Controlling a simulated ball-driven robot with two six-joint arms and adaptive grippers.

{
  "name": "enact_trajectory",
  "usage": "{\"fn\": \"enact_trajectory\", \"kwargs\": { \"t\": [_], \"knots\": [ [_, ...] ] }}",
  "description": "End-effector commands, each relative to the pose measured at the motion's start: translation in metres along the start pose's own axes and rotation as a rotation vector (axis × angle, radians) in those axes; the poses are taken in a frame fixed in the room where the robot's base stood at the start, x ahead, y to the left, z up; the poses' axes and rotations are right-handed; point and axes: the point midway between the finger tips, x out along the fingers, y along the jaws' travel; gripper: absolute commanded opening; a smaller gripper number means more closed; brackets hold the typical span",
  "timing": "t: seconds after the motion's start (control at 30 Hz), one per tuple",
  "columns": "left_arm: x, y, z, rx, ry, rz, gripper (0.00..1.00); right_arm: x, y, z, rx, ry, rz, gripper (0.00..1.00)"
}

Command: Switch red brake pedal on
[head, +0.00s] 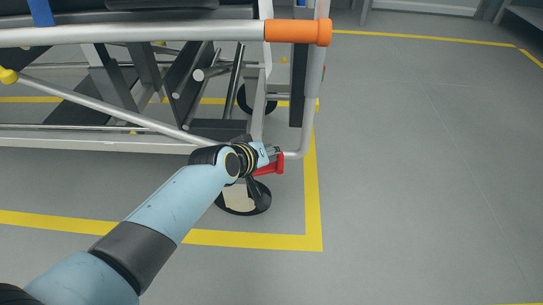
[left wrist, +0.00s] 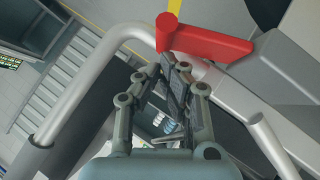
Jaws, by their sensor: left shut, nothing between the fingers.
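The red brake pedal (head: 271,166) sits low on the trolley's frame at its near right corner, just above a caster wheel (head: 243,199). In the left wrist view the red pedal (left wrist: 212,43) shows as a bar with a round end, beyond my fingertips. My left gripper (head: 274,153) is at the pedal in the head view, and its body hides part of the frame there. In the left wrist view my left gripper (left wrist: 177,66) is shut and empty, its tips close to the pedal's lower edge. I cannot tell whether they touch it. My right gripper is not in view.
The trolley's grey tube frame (left wrist: 85,85) curves close around my gripper. An orange-ended bar (head: 298,31) and a diagonal rod (head: 110,108) lie above and left. Yellow floor lines (head: 313,200) mark the bay. The floor to the right is clear.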

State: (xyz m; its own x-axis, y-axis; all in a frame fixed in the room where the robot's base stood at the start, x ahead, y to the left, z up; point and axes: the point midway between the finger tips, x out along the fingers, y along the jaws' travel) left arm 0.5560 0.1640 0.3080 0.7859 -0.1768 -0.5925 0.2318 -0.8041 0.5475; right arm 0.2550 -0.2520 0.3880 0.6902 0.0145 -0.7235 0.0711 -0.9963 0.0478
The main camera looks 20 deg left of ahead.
Motion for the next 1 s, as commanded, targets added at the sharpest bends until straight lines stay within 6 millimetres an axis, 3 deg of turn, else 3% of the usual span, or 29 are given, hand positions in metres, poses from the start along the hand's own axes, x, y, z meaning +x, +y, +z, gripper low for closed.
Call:
{"fn": "enact_trajectory", "kwargs": {
  "t": [1.0],
  "knots": [
    [0.018,-0.001,0.017,0.0,0.001,0.001,0.0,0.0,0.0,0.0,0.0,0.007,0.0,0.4]
  ]
}}
